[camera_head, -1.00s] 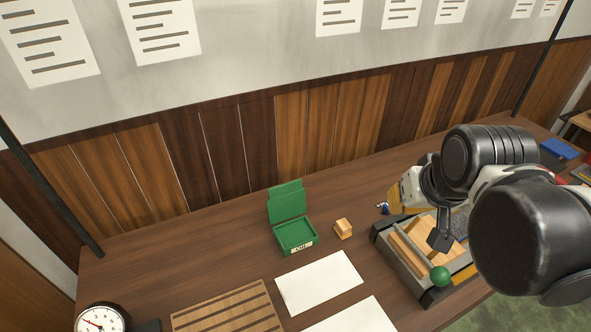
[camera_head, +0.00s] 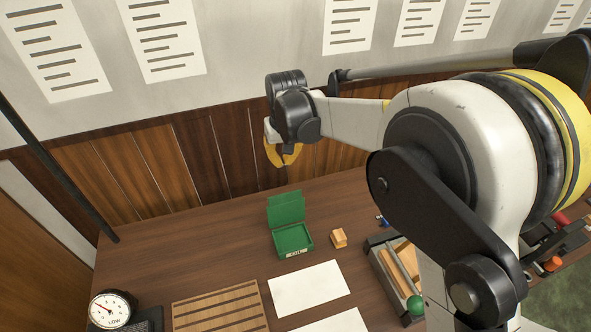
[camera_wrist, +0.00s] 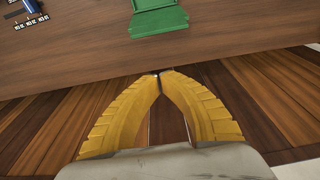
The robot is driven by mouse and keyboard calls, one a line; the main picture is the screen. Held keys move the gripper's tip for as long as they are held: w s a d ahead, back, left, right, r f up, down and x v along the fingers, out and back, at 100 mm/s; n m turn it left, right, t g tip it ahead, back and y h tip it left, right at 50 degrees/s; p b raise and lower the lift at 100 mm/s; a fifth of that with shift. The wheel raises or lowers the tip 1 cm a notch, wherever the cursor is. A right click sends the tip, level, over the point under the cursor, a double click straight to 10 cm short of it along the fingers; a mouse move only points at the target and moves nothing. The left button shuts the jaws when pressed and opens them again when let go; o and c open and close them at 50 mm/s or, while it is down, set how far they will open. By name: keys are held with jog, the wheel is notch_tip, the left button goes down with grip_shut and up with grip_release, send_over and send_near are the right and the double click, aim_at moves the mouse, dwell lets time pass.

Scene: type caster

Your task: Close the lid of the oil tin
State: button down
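The green oil tin (camera_head: 293,241) stands on the wooden workbench with a small label on its front. Its lid (camera_head: 286,208) is open and stands up at the back, leaving the shallow inside visible. In the wrist view part of the green tin (camera_wrist: 157,20) shows at the top edge, cut off by the frame. My gripper (camera_head: 284,163) is above and behind the tin, apart from it, pointing downward. In the wrist view its yellow fingers (camera_wrist: 159,76) come together at the tips with nothing between them.
A small wooden block (camera_head: 339,238) sits right of the tin. White sheets (camera_head: 306,287) and a slatted wooden board (camera_head: 220,308) lie in front. A dial gauge (camera_head: 110,309) is at front left. The panelled wall (camera_head: 225,150) is close behind the gripper.

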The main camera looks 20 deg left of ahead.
aim_at(286, 209)
notch_tip(286, 209, down, 9)
jog(key=s+d+b, duration=0.1)
jog(key=b, duration=0.1)
jog(key=shift+s+d, duration=0.15)
jog(key=shift+s, duration=0.1)
dwell(0.3)
jog(key=shift+s, duration=0.1)
